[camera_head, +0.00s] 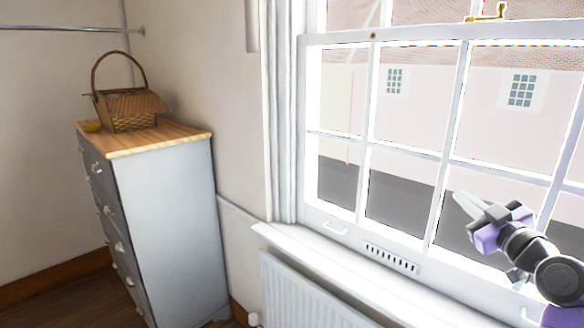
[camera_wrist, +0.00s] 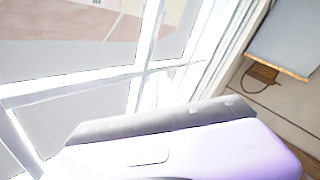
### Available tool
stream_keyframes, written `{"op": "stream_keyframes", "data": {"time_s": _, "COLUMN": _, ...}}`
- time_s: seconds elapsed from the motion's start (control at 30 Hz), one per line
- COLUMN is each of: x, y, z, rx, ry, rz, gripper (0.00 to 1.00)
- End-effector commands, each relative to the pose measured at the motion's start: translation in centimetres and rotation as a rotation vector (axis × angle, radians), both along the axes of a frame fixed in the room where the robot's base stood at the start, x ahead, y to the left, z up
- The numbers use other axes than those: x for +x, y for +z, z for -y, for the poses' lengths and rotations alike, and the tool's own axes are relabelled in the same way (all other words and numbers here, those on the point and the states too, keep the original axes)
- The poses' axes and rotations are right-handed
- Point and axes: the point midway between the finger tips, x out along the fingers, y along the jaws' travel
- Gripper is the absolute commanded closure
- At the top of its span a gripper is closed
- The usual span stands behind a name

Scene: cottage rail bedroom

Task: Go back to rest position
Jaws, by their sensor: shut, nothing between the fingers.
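My gripper (camera_head: 466,205) is at the right of the head view, raised in front of the window. Its fingers are together and point up and to the left, with nothing held between them. My arm runs from it to the lower right corner. In the wrist view the purple and grey body of my gripper fills the lower middle, and its fingertips cannot be made out there. The sash window (camera_head: 410,145) is behind my gripper; I cannot tell how far the gripper is from the glass.
A grey chest of drawers (camera_head: 170,220) with a wooden top stands at the left. A white radiator (camera_head: 310,295) is under the windowsill (camera_head: 330,258). A rail (camera_head: 70,28) is at upper left.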

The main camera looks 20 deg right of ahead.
Motion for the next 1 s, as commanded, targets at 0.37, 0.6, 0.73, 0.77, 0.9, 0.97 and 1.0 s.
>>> {"op": "stream_keyframes", "data": {"time_s": 0.37, "x": -2.6, "y": -15.9, "z": -13.1, "rx": 0.28, "ry": -0.017, "rz": -0.033, "gripper": 1.0}}
{"op": "stream_keyframes", "data": {"time_s": 0.6, "x": -8.0, "y": -22.6, "z": -21.1, "rx": 0.394, "ry": -0.018, "rz": -0.07, "gripper": 1.0}}
{"op": "stream_keyframes", "data": {"time_s": 0.73, "x": -11.7, "y": -24.9, "z": -25.1, "rx": 0.438, "ry": -0.011, "rz": -0.094, "gripper": 1.0}}
{"op": "stream_keyframes", "data": {"time_s": 0.77, "x": -12.6, "y": -25.4, "z": -25.9, "rx": 0.445, "ry": -0.007, "rz": -0.099, "gripper": 1.0}}
{"op": "stream_keyframes", "data": {"time_s": 0.9, "x": -17.1, "y": -26.8, "z": -29.6, "rx": 0.479, "ry": 0.013, "rz": -0.125, "gripper": 1.0}}
{"op": "stream_keyframes", "data": {"time_s": 0.97, "x": -19.1, "y": -27.1, "z": -31.0, "rx": 0.491, "ry": 0.026, "rz": -0.14, "gripper": 1.0}}
{"op": "stream_keyframes", "data": {"time_s": 1.0, "x": -20.5, "y": -27.2, "z": -31.8, "rx": 0.496, "ry": 0.035, "rz": -0.147, "gripper": 1.0}}
